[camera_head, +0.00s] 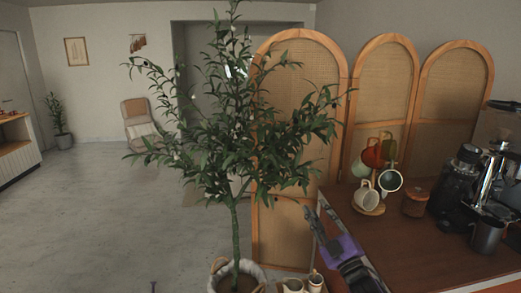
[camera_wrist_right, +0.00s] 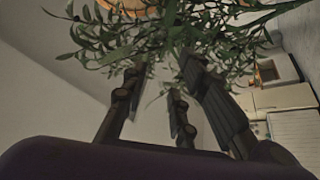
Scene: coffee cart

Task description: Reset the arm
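My right gripper (camera_head: 318,228) is raised at the left edge of the brown cart counter, with its dark fingers pointing up and a purple part behind them. In the right wrist view its fingers (camera_wrist_right: 165,92) stand apart with nothing between them, and plant leaves show beyond the tips. My left gripper cannot be made out in the head view; only a tiny dark tip, which I cannot identify, shows at the bottom edge.
A tall potted plant (camera_head: 235,225) stands just left of my right gripper. The counter (camera_head: 420,245) holds a mug tree with several mugs (camera_head: 367,197), a wooden-lidded jar (camera_head: 415,203), a dark grinder (camera_head: 455,190) and a metal cup (camera_head: 487,236). Folding screens (camera_head: 385,95) stand behind. Floor at left is clear.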

